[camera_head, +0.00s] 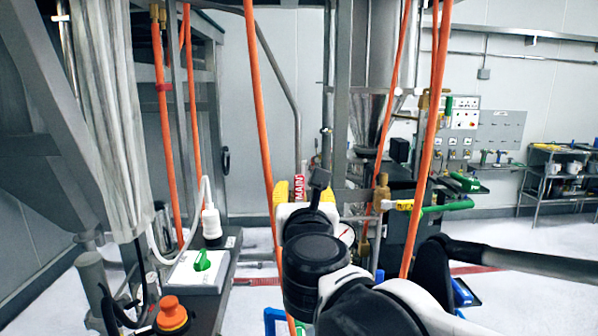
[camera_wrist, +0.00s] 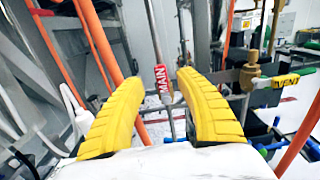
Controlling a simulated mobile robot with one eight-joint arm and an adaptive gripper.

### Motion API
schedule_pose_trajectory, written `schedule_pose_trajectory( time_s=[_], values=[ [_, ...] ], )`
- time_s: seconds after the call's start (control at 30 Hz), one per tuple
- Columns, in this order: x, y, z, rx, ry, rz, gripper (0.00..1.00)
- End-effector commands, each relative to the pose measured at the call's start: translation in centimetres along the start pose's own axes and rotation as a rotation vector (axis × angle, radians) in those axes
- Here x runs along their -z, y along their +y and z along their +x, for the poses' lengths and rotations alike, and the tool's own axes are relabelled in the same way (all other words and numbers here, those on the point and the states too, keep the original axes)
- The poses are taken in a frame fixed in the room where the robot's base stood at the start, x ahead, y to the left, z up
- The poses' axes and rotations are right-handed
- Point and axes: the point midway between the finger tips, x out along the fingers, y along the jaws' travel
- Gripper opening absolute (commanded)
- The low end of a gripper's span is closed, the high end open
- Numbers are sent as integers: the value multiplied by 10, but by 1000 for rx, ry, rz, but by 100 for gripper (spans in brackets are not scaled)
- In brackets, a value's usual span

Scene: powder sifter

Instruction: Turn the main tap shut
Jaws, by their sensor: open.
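The main tap shows as a red handle or sleeve with white letters MAIN (camera_head: 299,188), standing about upright in front of a thin grey pipe. In the wrist view the red MAIN piece (camera_wrist: 163,84) appears between the tips of my two yellow fingers, slightly nearer the right one. My gripper (camera_wrist: 158,82) is open, with clear gaps on both sides of the red piece and no contact visible. In the head view my gripper (camera_head: 304,192) is partly hidden behind my own wrist. The tap's body and lower end are hidden there.
Orange hoses (camera_head: 258,110) hang on both sides of the tap. A pressure gauge (camera_head: 346,235) is close by. A bench with a green switch (camera_head: 203,260) and an orange-red button (camera_head: 172,312) is at left.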

Motion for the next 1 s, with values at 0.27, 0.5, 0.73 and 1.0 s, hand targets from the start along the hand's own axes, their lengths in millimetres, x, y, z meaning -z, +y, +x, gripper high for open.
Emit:
schedule_pose_trajectory(
  time_s=[0.27, 0.5, 0.73, 1.0],
  values=[
    [-2, -1, 53, 2, 1, 2, 41],
    [0, -1, 72, 1, 1, 3, 41],
    [0, 0, 72, 1, 1, 3, 41],
    [0, 0, 72, 1, 1, 4, 0]
  ],
)
